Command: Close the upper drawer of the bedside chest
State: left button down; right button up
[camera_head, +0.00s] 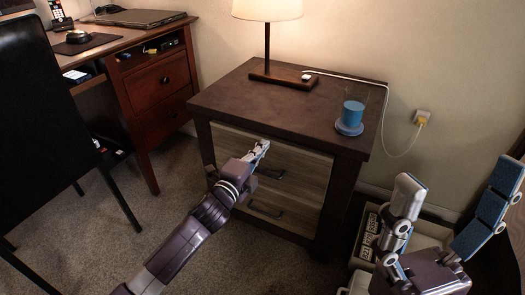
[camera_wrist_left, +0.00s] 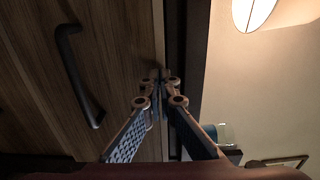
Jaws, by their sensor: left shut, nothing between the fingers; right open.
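The bedside chest (camera_head: 345,195) is dark with wooden drawer fronts. Its upper drawer (camera_head: 305,170) looks flush or nearly flush with the frame; a small gap cannot be ruled out. Its dark handle (camera_head: 270,174) is partly behind my left gripper (camera_head: 262,146). That gripper is shut and empty, with its tips at the drawer front's upper part, touching or very close. The left wrist view shows the shut fingertips (camera_wrist_left: 160,76) by the front's edge and a dark handle (camera_wrist_left: 78,75) to their left. My right gripper (camera_head: 458,178) is open and empty, right of the chest.
On the chest stand a lamp (camera_head: 267,50) and a glass of blue liquid (camera_head: 354,108) on a coaster (camera_head: 349,127). A white cable (camera_head: 388,95) runs to a wall plug. A desk (camera_head: 150,30) and black chair (camera_head: 40,110) stand left. A crate with items (camera_head: 366,238) sits lower right.

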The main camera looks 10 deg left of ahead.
pick_arm(q)
jog(key=shift+w+d, duration=0.1)
jog(key=shift+w, duration=0.1)
jog(key=shift+x, duration=1.05)
jog(key=shift+r, duration=0.25)
jog(key=shift+p, duration=0.3)
